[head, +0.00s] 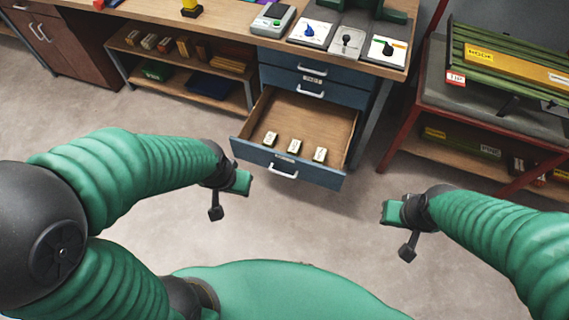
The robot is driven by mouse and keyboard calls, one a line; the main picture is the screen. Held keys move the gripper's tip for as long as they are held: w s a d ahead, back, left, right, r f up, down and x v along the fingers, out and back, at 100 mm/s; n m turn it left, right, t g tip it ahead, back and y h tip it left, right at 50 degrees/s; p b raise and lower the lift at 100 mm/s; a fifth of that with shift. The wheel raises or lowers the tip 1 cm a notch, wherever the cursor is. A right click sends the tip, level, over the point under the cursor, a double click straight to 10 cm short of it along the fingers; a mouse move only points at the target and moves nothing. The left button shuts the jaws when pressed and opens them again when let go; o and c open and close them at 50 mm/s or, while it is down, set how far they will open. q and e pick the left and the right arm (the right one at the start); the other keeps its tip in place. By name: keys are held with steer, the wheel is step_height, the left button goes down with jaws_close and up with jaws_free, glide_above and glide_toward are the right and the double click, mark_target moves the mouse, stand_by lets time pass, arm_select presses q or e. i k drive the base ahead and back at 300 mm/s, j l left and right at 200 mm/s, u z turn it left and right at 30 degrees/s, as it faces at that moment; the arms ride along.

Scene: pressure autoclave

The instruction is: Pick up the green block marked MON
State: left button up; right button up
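Three small blocks lie in a row in the open drawer (330,115): a left block (270,139), a middle block (294,146) and a right block (320,154). They have pale tops with dark marks that are too small to read, so I cannot tell which is marked MON. Their sides look darker. My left gripper (241,182) is in front of the drawer's left end, apart from it. My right gripper (389,212) is to the right of the drawer and nearer to me. Neither touches a block. I cannot make out the finger gaps.
The blue drawer cabinet (340,92) stands under a wooden bench (225,20) holding switch panels (346,42). A low shelf (190,62) is at its left. A red-framed rack (420,100) stands at the right. The floor before the drawer is clear.

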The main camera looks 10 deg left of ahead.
mark_target(320, 153)
steer(key=i+l, duration=0.4)
steer(key=i+l+u, duration=0.25)
steer(key=u, duration=0.2)
steer(key=i+l+u, duration=0.2)
steer(key=l+u, duration=0.25)
steer(key=i+l+u, duration=0.1)
steer(key=l+u, duration=0.35)
steer(key=u, duration=0.65)
